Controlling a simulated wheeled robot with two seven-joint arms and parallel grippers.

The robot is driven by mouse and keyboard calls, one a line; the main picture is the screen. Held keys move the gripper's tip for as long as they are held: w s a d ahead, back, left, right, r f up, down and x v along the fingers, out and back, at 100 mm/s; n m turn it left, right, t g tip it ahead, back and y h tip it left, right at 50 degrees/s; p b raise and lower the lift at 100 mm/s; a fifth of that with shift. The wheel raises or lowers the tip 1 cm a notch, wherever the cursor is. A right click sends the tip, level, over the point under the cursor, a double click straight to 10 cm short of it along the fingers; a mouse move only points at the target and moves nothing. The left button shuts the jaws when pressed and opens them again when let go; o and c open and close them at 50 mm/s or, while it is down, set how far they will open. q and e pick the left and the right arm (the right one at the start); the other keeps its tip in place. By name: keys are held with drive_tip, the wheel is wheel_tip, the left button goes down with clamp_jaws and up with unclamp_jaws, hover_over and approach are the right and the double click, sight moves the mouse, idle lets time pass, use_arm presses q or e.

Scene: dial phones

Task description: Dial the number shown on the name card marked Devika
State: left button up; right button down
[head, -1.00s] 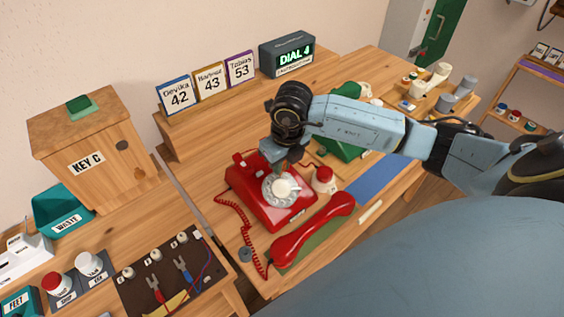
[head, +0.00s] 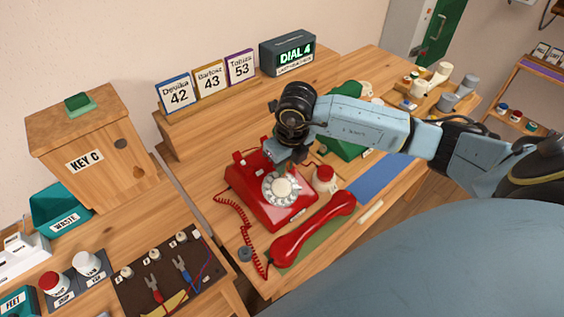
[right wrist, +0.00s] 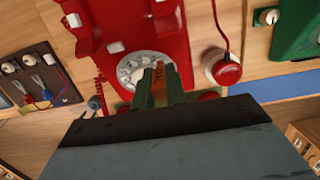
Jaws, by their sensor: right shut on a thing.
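The Devika name card (head: 176,94) stands on the wooden riser at the back and reads 42. The red phone (head: 246,196) stands on the desk with its white rotary dial (head: 282,186) facing up. Its red handset (head: 314,230) lies off the phone, in front. My right gripper (head: 288,164) is at the back edge of the dial. In the right wrist view, my right gripper (right wrist: 160,74) is shut on a thin orange-brown stick (right wrist: 159,84), whose tip is at the dial (right wrist: 130,70). Contact cannot be told. My left gripper is out of view.
A dark display (head: 288,54) reads DIAL 4; its small line is illegible. Cards for Bartosz (head: 209,80) and Tobias (head: 240,68) stand beside Devika's. A red button (head: 324,178) and a green phone (head: 341,142) are right of the red phone. A KEY C box (head: 88,150) stands left.

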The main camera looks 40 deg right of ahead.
drive_tip(key=shift+s+d, duration=0.1)
drive_tip(key=shift+d, duration=0.05)
drive_tip(key=shift+s+d+f, duration=0.25)
drive_tip(key=shift+s+d, duration=0.05)
drive_tip(key=shift+s, duration=0.1)
idle(0.4)
drive_tip(key=shift+s+d+f, duration=0.1)
drive_tip(key=shift+s+f, duration=0.05)
drive_tip(key=shift+s, duration=0.15)
drive_tip(key=shift+s+f, duration=0.1)
drive_tip(key=shift+s, duration=0.25)
drive_tip(key=shift+s+f+b, duration=0.25)
drive_tip(key=shift+s+b, duration=0.05)
drive_tip(key=shift+s, duration=0.15)
drive_tip(key=shift+s+r+p, duration=0.35)
drive_tip(key=shift+r+p, duration=0.3)
drive_tip(key=shift+r, duration=0.2)
